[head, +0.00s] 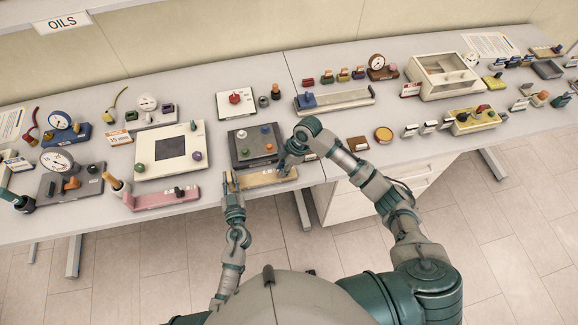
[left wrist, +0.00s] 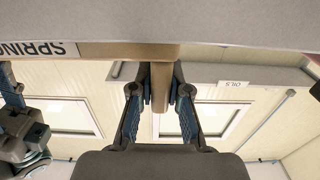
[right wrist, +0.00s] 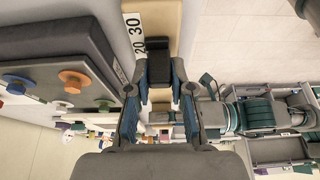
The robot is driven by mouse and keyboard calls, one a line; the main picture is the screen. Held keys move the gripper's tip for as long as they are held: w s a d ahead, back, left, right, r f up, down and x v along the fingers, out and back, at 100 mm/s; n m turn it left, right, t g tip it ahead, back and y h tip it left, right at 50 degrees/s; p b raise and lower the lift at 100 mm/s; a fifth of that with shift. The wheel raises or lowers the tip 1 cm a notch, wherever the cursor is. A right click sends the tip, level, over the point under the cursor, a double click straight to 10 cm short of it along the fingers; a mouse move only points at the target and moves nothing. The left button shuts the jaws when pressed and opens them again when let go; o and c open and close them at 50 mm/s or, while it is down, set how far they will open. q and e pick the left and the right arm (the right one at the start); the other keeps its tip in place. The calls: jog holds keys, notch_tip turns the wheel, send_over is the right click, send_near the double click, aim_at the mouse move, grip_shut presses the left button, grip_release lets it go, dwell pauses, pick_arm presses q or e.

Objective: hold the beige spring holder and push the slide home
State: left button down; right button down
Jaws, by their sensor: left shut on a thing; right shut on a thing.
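The beige spring holder (head: 258,179) lies along the front edge of the table, in front of a dark grey board. My left gripper (head: 230,180) is at its left end. In the left wrist view the fingers are closed on a tan handle-like part (left wrist: 162,92) of the holder (left wrist: 125,50). My right gripper (head: 284,168) is at the holder's right part. In the right wrist view its fingers are shut on the black slide (right wrist: 157,62), which sits on the beige holder (right wrist: 158,14) beside a scale marked 20 and 30. The spring itself cannot be made out.
The dark grey board (head: 240,140) with coloured knobs stands right behind the holder. A pink holder (head: 165,199) lies to the left. A long grey holder with a blue block (head: 340,98) lies behind on the right. The floor in front is free.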

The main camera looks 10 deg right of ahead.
aim_at(261, 178)
pick_arm(q)
jog(key=shift+f, duration=0.1)
pick_arm(e)
jog(key=a, duration=0.6)
jog(key=shift+a, duration=0.2)
pick_arm(q)
jog(key=shift+s+d, duration=0.1)
jog(key=shift+d, duration=0.05)
pick_arm(e)
jog(key=c, duration=1)
grip_release()
jog(key=shift+d, duration=0.25)
jog(key=shift+d+r, duration=0.1)
jog(key=shift+r, duration=0.1)
jog(key=v, duration=1.1)
jog(key=shift+d+r, duration=0.2)
jog(key=shift+d, duration=0.05)
